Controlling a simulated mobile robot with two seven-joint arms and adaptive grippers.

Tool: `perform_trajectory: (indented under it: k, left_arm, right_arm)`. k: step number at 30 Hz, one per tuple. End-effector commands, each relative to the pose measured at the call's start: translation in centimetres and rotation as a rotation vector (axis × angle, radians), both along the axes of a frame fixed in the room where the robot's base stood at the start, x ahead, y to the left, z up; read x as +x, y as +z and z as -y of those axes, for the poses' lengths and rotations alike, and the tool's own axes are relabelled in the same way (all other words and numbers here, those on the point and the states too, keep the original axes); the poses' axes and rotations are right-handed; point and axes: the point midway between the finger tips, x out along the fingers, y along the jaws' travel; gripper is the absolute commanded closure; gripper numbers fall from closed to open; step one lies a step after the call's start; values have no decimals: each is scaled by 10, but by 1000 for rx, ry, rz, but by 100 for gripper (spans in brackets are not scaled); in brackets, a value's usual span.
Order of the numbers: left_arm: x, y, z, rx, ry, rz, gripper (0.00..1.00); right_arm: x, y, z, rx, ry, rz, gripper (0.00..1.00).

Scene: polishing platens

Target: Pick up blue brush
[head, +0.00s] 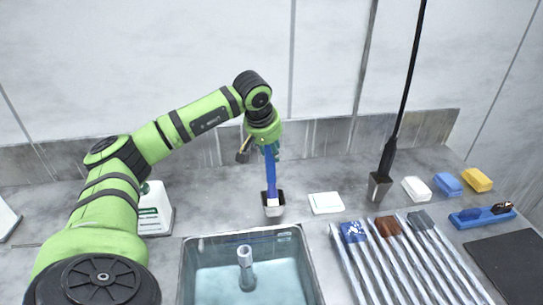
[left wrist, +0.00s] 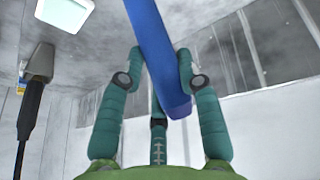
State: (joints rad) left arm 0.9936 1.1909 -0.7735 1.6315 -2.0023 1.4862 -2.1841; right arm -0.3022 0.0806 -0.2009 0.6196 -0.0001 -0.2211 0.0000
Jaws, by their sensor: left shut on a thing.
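The blue brush (head: 270,172) stands roughly upright behind the sink, with its long blue handle up. My left gripper (head: 270,149) comes down from above and is shut on the upper part of the handle. In the left wrist view the teal fingers (left wrist: 162,62) press on both sides of the blue handle (left wrist: 150,35), which runs at a slant between them. The brush's bristles are not clearly seen. My right gripper is not in view.
A sink (head: 190,262) with a grey upright pipe (head: 245,262) lies in front. A tall black-handled tool stands in another holder (head: 379,187). Sponges (head: 447,184), several metal bars (head: 385,262) and a dark mat (head: 515,262) fill the right.

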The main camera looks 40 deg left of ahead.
Motion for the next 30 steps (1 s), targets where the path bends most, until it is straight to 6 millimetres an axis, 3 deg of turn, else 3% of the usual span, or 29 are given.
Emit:
perform_trajectory:
  k: [7, 21, 30]
  left_arm:
    - [1, 36, 1, -3, -1, 8, 98]
    - [15, 86, 88, -2, -5, 5, 98]
    - [19, 104, 113, -1, -1, 2, 98]
  right_arm:
    - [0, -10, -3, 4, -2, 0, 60]
    - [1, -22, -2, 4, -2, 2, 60]
    - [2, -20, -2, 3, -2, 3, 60]
